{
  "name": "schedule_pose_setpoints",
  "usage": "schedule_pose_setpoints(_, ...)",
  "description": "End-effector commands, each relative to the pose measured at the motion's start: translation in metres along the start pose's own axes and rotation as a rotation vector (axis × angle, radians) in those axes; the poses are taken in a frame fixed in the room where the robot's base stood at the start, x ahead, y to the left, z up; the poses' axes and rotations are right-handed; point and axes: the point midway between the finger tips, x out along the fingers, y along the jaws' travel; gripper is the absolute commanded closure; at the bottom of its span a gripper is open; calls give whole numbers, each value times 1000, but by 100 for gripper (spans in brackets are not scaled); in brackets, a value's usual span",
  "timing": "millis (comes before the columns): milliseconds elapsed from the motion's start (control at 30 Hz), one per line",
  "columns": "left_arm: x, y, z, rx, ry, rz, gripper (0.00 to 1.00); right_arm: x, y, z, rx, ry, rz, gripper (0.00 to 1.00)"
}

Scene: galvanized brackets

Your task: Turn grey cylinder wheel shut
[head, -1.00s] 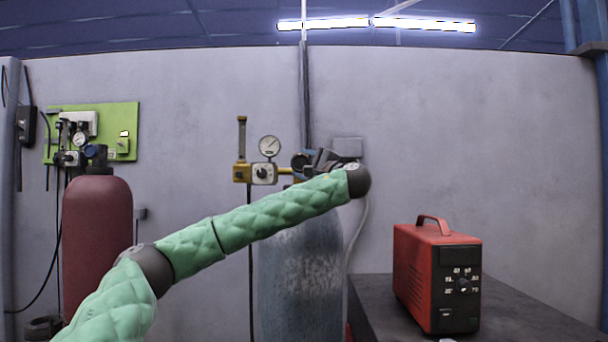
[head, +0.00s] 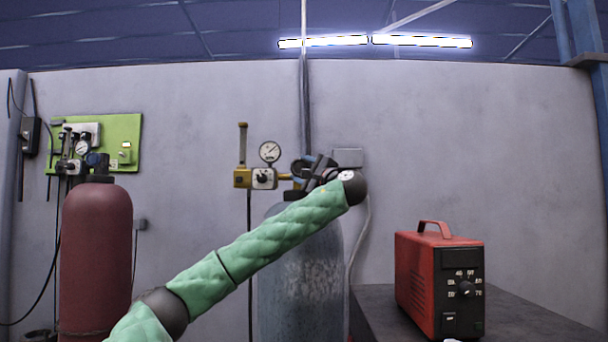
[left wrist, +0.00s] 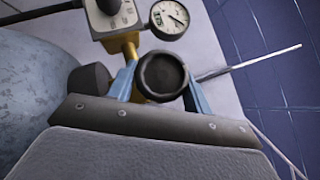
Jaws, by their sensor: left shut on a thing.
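The grey cylinder (head: 300,270) stands upright behind my left forearm in the head view, and its rounded side (left wrist: 32,80) fills the left of the left wrist view. Its wheel (left wrist: 163,76) is a dark round knob, seen nearly face-on in the left wrist view. My left gripper (left wrist: 160,82) has its two blue fingers on either side of the wheel and is shut on it. In the head view, my left gripper (head: 312,170) is at the cylinder's top, where the dark wheel and fingers are hard to separate. My right gripper is not in view.
A brass regulator (head: 243,178) with a round gauge (head: 269,151) sits left of the wheel. A red cylinder (head: 95,260) stands at the left below a green panel (head: 125,150). A red box (head: 440,280) stands on a dark table (head: 530,325) at the right.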

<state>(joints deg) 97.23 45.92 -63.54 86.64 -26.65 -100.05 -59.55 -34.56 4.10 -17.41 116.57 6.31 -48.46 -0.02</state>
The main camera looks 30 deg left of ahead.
Motion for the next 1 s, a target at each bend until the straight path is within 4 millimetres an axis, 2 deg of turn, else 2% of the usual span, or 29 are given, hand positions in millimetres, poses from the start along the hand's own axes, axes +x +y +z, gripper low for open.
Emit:
schedule_pose_setpoints(33,2,-3,5,-6,-5,-1,72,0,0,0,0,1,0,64)
schedule_pose_setpoints(300,2,-2,4,-5,-6,1,72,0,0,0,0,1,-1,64)
schedule_pose_setpoints(333,2,-2,4,-5,-6,1,48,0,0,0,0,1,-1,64)
schedule_pose_setpoints(433,2,-1,4,-4,-5,2,28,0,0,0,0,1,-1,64)
schedule_pose_setpoints(767,-2,2,0,0,-2,2,28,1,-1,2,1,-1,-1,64)
schedule_pose_setpoints(900,-16,3,0,-1,0,2,28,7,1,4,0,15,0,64)
schedule_pose_setpoints(1000,-31,3,0,-1,0,1,28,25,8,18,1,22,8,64)
